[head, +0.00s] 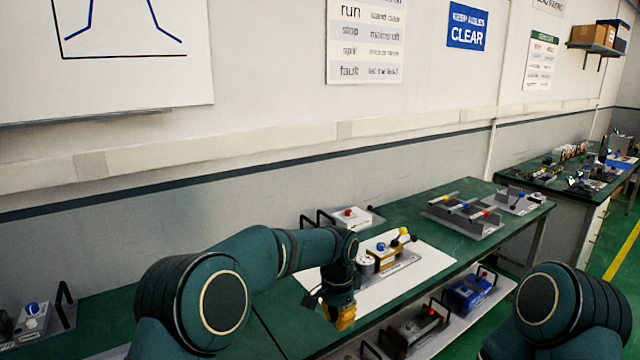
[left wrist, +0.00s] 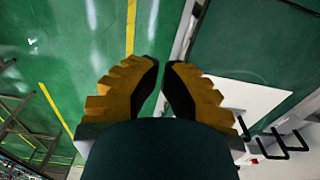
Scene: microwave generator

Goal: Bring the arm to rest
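My left arm reaches in from the left in the head view. Its left gripper (head: 340,314) hangs low, with yellow fingers, at the front edge of the green bench (head: 415,213), in front of the white board (head: 440,262). In the left wrist view the two yellow-and-black fingers of the left gripper (left wrist: 163,64) are close together with only a narrow gap and nothing between them. They look shut and empty. Of my right arm only a rounded dark green part shows at the lower right of the head view; its gripper is out of view.
A fixture with a yellow-topped part (head: 403,238) stands on the white board. A grey rack (head: 462,214) stands farther right. A lower shelf (head: 440,340) holds a blue unit (head: 468,292) and another device. A second bench (head: 570,178) is at the far right.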

